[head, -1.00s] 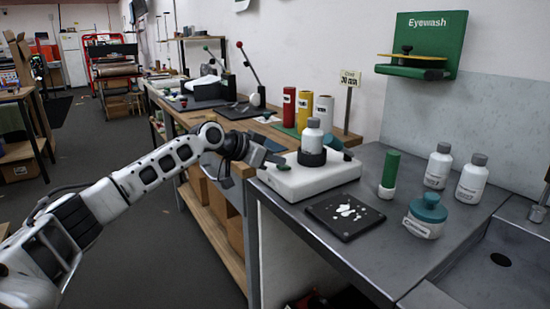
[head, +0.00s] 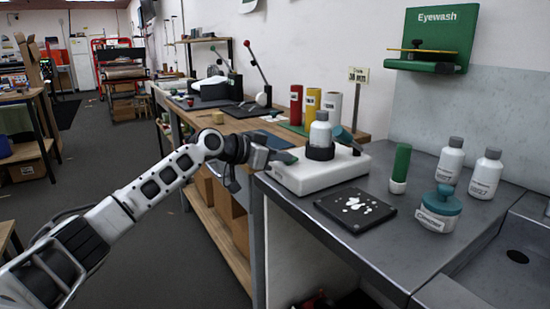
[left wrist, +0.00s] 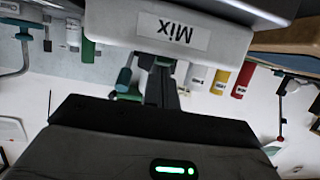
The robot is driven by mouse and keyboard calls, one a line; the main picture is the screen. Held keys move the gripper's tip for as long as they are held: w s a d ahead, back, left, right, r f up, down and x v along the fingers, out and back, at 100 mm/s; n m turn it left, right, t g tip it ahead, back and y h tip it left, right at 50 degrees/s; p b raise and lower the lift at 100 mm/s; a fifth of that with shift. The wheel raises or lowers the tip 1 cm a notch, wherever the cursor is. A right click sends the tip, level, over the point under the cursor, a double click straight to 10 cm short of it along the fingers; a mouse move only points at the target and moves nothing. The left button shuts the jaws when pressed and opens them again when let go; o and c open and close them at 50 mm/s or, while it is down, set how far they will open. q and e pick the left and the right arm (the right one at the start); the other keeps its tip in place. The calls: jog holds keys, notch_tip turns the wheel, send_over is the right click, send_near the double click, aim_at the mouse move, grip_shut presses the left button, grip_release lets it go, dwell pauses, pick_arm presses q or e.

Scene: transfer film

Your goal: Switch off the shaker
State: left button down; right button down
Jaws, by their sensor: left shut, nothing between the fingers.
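The shaker (head: 322,177) is a low white box on the grey bench, with a white grey-capped bottle (head: 320,132) upright in a dark round holder on top. In the left wrist view the shaker's "Mix" label (left wrist: 172,33) appears upside down at the top. My left gripper (head: 284,157) is shut and empty, at the shaker's left end beside the bottle holder. In the left wrist view its fingers (left wrist: 161,70) reach toward the labelled side. Whether they touch the shaker, I cannot tell. My right gripper is not in view.
A dark square plate with white blotches (head: 333,220) lies in front of the shaker. A green cylinder (head: 401,163), a teal-lidded jar (head: 438,217) and two white bottles stand to the right, near a sink. A wooden bench with coloured rolls (head: 295,103) lies behind.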

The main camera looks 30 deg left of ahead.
pick_arm(q)
jog(key=shift+d+r+p, duration=0.1)
jog(key=shift+r+p, duration=0.6)
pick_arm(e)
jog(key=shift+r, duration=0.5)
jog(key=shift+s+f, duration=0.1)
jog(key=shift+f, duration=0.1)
